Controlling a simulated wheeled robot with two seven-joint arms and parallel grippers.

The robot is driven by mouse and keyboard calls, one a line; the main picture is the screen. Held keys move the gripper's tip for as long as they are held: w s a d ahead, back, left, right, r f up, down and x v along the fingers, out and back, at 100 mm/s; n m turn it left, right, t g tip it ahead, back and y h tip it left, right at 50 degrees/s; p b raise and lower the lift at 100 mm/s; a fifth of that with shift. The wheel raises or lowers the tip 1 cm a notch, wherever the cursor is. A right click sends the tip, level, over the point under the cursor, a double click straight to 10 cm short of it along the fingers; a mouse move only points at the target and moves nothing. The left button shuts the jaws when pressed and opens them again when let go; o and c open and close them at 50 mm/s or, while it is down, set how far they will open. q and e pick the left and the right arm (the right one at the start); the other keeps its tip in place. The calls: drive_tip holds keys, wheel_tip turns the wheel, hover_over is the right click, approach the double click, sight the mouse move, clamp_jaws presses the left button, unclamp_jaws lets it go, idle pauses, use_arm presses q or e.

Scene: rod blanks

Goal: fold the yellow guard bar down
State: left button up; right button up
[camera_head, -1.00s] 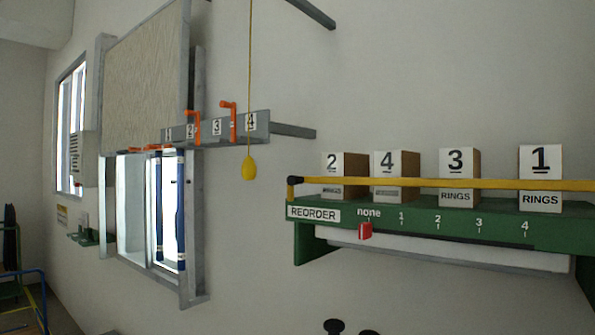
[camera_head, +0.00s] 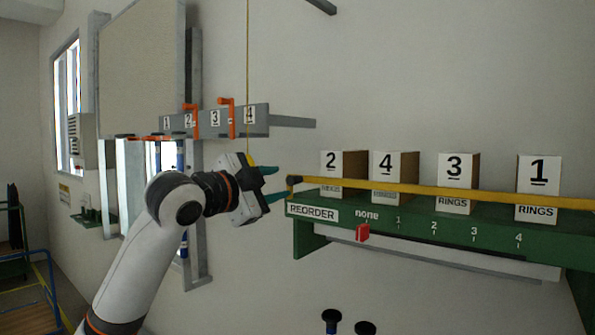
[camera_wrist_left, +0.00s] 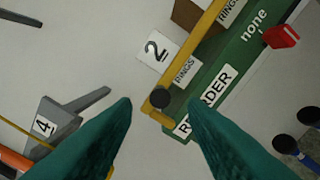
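The yellow guard bar (camera_head: 420,189) runs level across the front of the boxes on the green shelf, above its front edge. It has a black end (camera_head: 294,181) at the left. My left gripper (camera_head: 277,184) is just left of this end, pointing right, open and empty. In the left wrist view the guard bar (camera_wrist_left: 190,58) slants up from its black end (camera_wrist_left: 160,98), which appears between the two teal fingers (camera_wrist_left: 160,104). I see no clear contact. My right gripper is not in view.
Boxes marked 2 (camera_head: 343,172), 4, 3 and 1 stand on the green shelf (camera_head: 460,232). A red slider (camera_head: 362,233) sits under "none". A grey rail (camera_head: 215,121) with orange hooks and a hanging cord (camera_head: 248,60) are near my left arm.

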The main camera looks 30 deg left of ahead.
sight(289, 181)
use_arm(q)
drive_tip(key=w+p, duration=0.1)
drive_tip(key=w, duration=0.1)
drive_tip(key=w+p, duration=0.1)
drive_tip(key=w, duration=0.1)
drive_tip(key=w+p, duration=0.1)
drive_tip(key=w, duration=0.1)
drive_tip(key=shift+w+d+r, duration=0.15)
drive_tip(key=shift+d+r, duration=0.05)
drive_tip(key=shift+d, duration=0.15)
drive_tip(key=shift+w+f+p, duration=0.2)
drive_tip(key=shift+w+p, duration=0.1)
drive_tip(key=shift+w, duration=0.4)
drive_tip(key=c, duration=0.7)
drive_tip(key=shift+c, duration=0.2)
